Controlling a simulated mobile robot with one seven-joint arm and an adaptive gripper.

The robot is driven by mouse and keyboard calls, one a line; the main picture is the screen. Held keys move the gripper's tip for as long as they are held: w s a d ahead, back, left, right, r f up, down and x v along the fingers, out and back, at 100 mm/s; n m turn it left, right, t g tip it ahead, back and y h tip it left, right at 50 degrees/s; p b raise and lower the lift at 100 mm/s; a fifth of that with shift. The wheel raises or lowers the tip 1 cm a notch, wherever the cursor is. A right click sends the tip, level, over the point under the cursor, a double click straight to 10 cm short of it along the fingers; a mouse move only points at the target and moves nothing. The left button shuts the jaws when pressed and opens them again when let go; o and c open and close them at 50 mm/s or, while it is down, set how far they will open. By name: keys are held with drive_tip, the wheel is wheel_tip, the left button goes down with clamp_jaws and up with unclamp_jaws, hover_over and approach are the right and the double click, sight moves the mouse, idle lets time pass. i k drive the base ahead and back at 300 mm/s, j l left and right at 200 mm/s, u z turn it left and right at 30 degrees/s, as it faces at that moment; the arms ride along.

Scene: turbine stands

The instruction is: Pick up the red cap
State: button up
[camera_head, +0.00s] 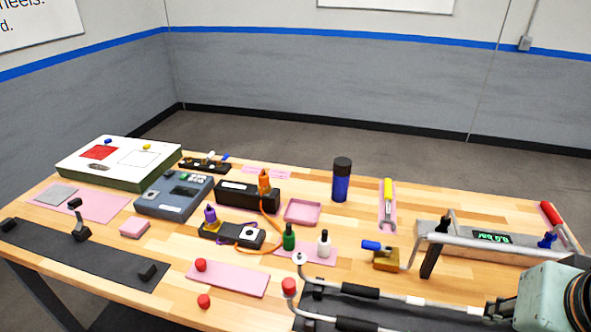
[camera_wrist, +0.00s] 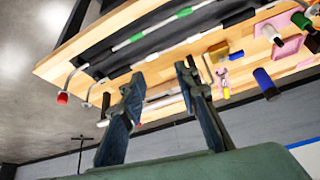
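Several small red pieces show in the head view, and I cannot tell which one is the red cap. One red piece (camera_head: 200,265) sits on a pink mat (camera_head: 236,281) near the front of the table. Another red piece (camera_head: 204,301) stands on bare wood just in front of that mat. A red end piece (camera_head: 289,286) is on a metal tube at the front middle; a red tube end also shows in the wrist view (camera_wrist: 62,98). My gripper (camera_wrist: 158,88) is open, with nothing between its fingers. In the head view my arm is at the lower right, apart from these pieces.
Metal tubes with black grips (camera_head: 360,294) lie along the front right. A black mat (camera_head: 115,263) covers the front left.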

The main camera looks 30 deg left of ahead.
sight(201, 265)
drive_tip(key=u, duration=2.1)
drive_tip(key=i+j+z, duration=0.15)
drive_tip(key=z, duration=0.2)
drive_tip(key=i+j+z, duration=0.1)
drive_tip(key=j+z, duration=0.15)
drive_tip(key=z, duration=0.15)
drive_tip(key=i+j+z, duration=0.1)
drive_tip(key=j+z, duration=0.25)
drive_tip(key=l+z, duration=0.1)
drive_tip(key=z, duration=0.4)
drive_tip(key=l+z, duration=0.15)
drive_tip(key=l, duration=0.55)
drive_tip(key=j+u, duration=0.35)
drive_tip(key=j, duration=0.45)
